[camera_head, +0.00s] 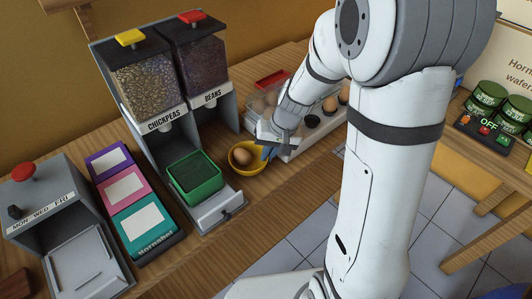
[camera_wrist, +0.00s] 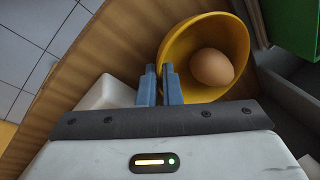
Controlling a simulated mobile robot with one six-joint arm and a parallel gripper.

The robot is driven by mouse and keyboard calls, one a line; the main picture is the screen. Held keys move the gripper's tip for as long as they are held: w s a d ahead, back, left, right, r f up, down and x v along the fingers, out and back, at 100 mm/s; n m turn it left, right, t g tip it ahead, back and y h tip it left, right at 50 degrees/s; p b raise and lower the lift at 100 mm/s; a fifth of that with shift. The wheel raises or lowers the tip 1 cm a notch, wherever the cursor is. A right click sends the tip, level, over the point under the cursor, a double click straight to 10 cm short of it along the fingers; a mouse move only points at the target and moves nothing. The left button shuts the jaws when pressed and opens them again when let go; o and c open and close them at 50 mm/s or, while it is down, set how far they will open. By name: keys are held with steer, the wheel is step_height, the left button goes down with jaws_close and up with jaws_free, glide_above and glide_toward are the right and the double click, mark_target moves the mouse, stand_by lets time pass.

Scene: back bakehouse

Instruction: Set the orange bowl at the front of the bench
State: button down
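The orange bowl (camera_head: 253,169) holds one brown egg (camera_head: 241,156) and is by the bench's front edge, right of a green tub. In the wrist view the bowl (camera_wrist: 214,28) is at the upper right with the egg (camera_wrist: 211,67) inside. My gripper (camera_head: 267,152) is at the bowl's right side, partly hidden by my arm. In the wrist view its blue fingers (camera_wrist: 160,86) are close together, one on each side of the bowl's wall, and look shut on it. I cannot tell whether the bowl touches the bench.
The green tub (camera_head: 196,174) stands in the chickpeas dispenser (camera_head: 150,90), left of the bowl. An egg tray (camera_head: 290,155) is close on the right. Packets (camera_head: 130,199) and a grey day-marked box (camera_head: 70,255) are farther left. Bare bench wood (camera_head: 250,208) lies in front.

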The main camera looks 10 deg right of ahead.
steer(key=c, duration=1.6)
jaws_free()
steer(key=shift+f, duration=0.1)
steer(key=w+p+v, duration=0.1)
steer(key=v, duration=1)
steer(key=s+d+r+h, duration=0.1)
steer(key=s+d+r, duration=0.1)
steer(key=s, duration=0.6)
steer(key=s+d+r+t+h, duration=0.1)
steer(key=s+d+r+h, duration=0.1)
steer(key=s, duration=0.5)
steer(key=shift+s+d+n+t, duration=0.3)
steer(key=shift+s+d, duration=0.05)
steer(key=p+v, duration=0.3)
steer(key=shift+w, duration=0.25)
